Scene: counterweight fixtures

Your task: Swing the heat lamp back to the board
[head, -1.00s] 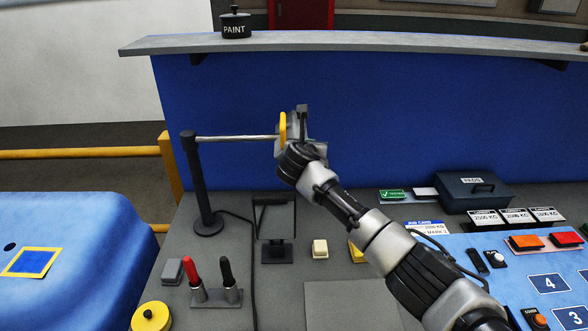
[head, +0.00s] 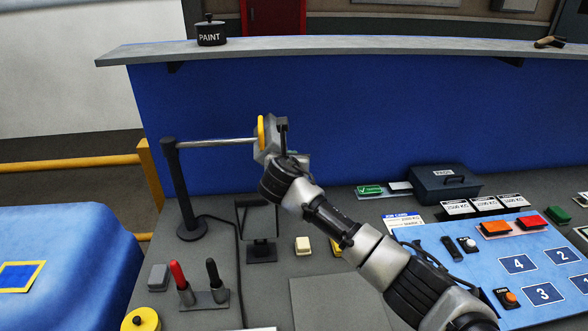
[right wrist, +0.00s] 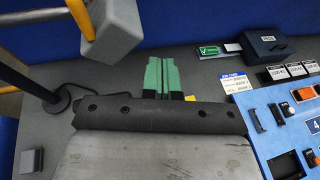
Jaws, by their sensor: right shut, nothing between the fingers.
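The heat lamp appears to be the black post (head: 180,190) on a round base, with a silver horizontal arm (head: 217,142) reaching right. In the right wrist view the grey head (right wrist: 118,32) and a yellow bar (right wrist: 80,18) are at the upper left. My right gripper (right wrist: 162,62) is shut and empty, its green fingers to the right of the grey head; whether they touch it is unclear. In the head view my right arm partly covers the head's surroundings. My left gripper is not in view.
A grey flat plate (head: 325,305) lies on the bench below my arm. A small black stand (head: 261,250) and a red and black handle pair (head: 203,297) stand at left. A blue numbered panel (head: 470,285) is at right. A blue wall (head: 350,110) rises behind.

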